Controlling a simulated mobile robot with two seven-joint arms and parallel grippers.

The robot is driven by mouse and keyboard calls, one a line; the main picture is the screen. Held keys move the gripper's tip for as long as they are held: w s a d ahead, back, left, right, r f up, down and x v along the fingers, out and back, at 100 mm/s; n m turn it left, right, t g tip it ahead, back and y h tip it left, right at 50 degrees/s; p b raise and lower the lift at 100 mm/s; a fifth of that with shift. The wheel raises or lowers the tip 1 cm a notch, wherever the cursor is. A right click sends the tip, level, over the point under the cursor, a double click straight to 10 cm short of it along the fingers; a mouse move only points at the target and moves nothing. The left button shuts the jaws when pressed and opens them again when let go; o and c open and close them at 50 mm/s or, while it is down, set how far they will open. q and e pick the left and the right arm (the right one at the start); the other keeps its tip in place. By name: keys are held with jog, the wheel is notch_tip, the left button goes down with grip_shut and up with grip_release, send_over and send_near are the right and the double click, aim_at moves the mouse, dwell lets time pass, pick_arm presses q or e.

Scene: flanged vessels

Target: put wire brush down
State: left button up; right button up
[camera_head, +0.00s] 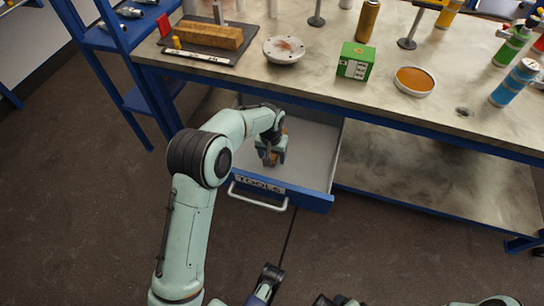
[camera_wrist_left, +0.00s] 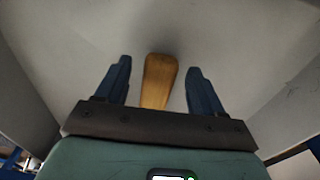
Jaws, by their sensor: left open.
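The wire brush shows as a wooden handle (camera_wrist_left: 158,82) lying in the open drawer in the left wrist view. Its bristle end is hidden behind my gripper's mount. My left gripper (camera_head: 271,158) reaches down into the drawer in the head view. Its two blue fingers are spread, one on each side of the handle, with a gap to each. The drawer (camera_head: 312,160) is pulled out below the bench and has a blue front labelled TOOLS. Dark parts of my own body at the bottom edge of the head view do not clearly show my right gripper.
The bench top (camera_head: 330,90) above carries a green box (camera_head: 355,61), a round flange (camera_head: 284,50), an orange-filled dish (camera_head: 413,81) and a block on a dark mat (camera_head: 208,36). Spray bottles stand at the right. The drawer's right side is bare. A blue shelf stands left.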

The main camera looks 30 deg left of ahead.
pick_arm(q)
notch_tip(320, 180, up, 11)
jog(key=p, duration=0.2)
jog(key=shift+s+f, duration=0.2)
jog(key=shift+s, duration=0.15)
pick_arm(e)
jog(key=shift+g+y, duration=0.3)
jog(key=shift+g, duration=0.3)
jog(key=s+r, duration=0.1)
jog(key=s+a+r, duration=0.2)
jog(key=s, duration=0.1)
